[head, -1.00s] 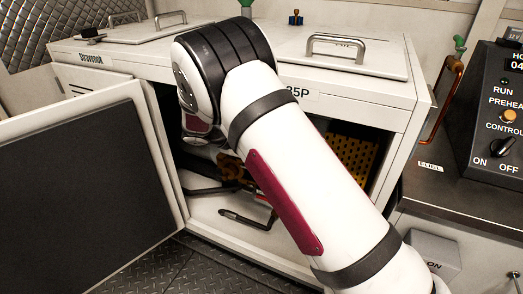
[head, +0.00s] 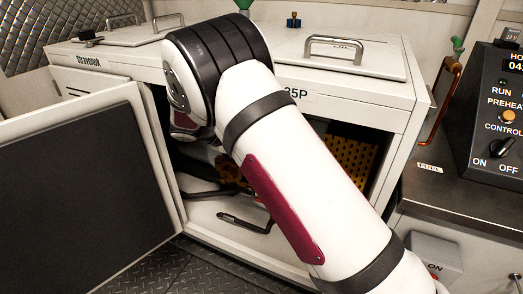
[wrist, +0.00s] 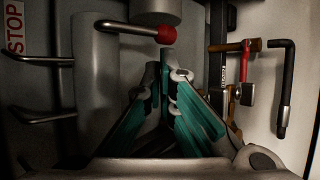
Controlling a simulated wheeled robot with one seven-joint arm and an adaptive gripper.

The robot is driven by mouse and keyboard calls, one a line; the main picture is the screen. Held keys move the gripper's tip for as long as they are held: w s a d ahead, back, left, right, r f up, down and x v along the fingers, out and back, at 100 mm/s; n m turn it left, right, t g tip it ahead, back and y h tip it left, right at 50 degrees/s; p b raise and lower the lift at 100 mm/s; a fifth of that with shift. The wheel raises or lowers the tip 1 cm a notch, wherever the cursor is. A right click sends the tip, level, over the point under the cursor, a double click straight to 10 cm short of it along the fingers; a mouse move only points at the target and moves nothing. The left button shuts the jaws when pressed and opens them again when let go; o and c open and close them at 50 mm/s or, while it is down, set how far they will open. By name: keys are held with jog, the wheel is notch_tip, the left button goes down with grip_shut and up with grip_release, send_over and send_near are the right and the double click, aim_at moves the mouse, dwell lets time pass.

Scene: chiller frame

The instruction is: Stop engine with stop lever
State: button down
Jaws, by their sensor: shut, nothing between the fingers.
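In the wrist view a red STOP label (wrist: 14,27) is on the far left wall. Below it, two bent metal rods (wrist: 42,60) stick out. A bent metal lever with a red ball knob (wrist: 166,33) is at top centre, just beyond my fingertips in the picture. I cannot tell for sure which is the stop lever. My gripper (wrist: 167,72), with teal finger pads, is shut and empty, its tips close below the red knob. Whether they touch is unclear. In the head view my arm reaches into the open cabinet (head: 412,150) and my gripper is hidden.
In the wrist view a red lever (wrist: 245,62) and a black crank handle (wrist: 282,85) are at the right. In the head view the open door (head: 75,190) stands at the left and a control panel (head: 495,120) at the right. A bent black handle (head: 240,222) lies inside the cabinet opening.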

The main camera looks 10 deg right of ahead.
jog(key=v, duration=0.8)
jog(key=shift+a+f, duration=0.1)
jog(key=shift+a, duration=0.05)
